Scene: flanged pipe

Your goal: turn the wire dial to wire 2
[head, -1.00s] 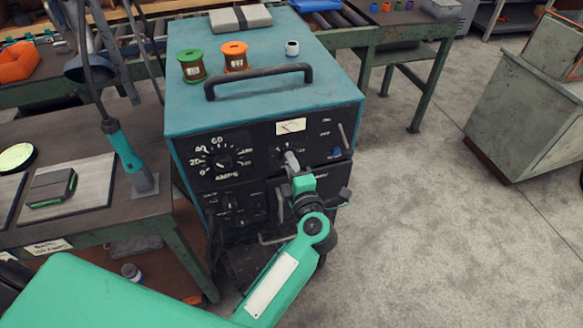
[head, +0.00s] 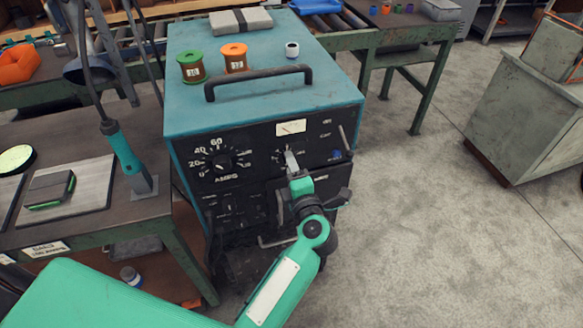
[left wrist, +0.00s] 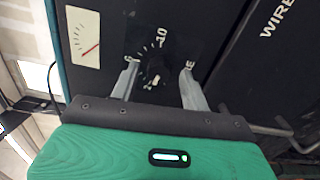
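The wire dial (left wrist: 153,76) is a small black knob on the black front panel of a teal welding machine (head: 262,88). In the left wrist view, a "10" and other white marks show beside it; its exact setting is too small to read. My left gripper (head: 290,160) is at this dial in the head view and hides most of it. In the left wrist view, its grey fingers (left wrist: 158,85) stand apart on either side of the knob. I see a gap at the knob, so contact is not clear. My right gripper is not in view.
A larger AMPS dial (head: 223,163) is left of my gripper. A meter (head: 291,127) sits above the wire dial, and a small lever (head: 343,136) is to its right. A bench (head: 90,205) stands at left.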

